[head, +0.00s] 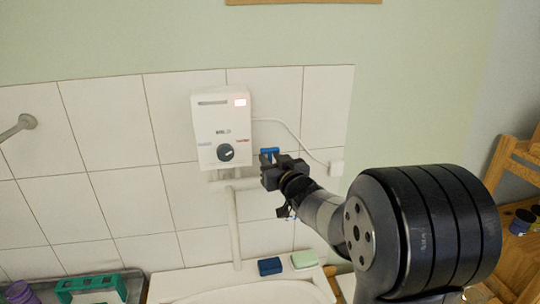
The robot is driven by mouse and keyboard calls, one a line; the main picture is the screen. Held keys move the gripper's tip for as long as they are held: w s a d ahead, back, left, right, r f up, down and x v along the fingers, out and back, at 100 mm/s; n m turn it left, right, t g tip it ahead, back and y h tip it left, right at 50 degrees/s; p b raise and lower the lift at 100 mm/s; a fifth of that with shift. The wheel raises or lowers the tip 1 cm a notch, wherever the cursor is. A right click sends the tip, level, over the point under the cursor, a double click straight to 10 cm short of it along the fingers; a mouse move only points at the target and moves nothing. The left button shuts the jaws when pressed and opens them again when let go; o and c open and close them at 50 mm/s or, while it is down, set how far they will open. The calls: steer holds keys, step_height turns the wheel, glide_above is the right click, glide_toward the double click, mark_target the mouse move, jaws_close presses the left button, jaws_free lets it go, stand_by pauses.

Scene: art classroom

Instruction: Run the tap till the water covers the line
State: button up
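A white water heater (222,128) with a black dial (226,152) and a lit display is on the tiled wall. A pale pipe (235,228) runs down from below it towards the white basin (250,293). The basin shows only in part at the bottom edge; no water or line can be made out. My gripper (270,165) is just right of and below the heater. A small blue piece (269,152) shows at its tip; I cannot tell whether it is a tap handle or part of the gripper. The finger gap is hidden.
A dark blue block (269,266) and a pale green block (304,260) lie on the basin's back rim. A white cable leads to a wall box (336,168). A green rack (91,287) stands lower left. A wooden shelf (518,245) is at right.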

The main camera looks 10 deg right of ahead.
steer(key=shift+w+a, duration=0.1)
steer(key=shift+w, duration=0.55)
steer(key=shift+c, duration=0.2)
jaws_close()
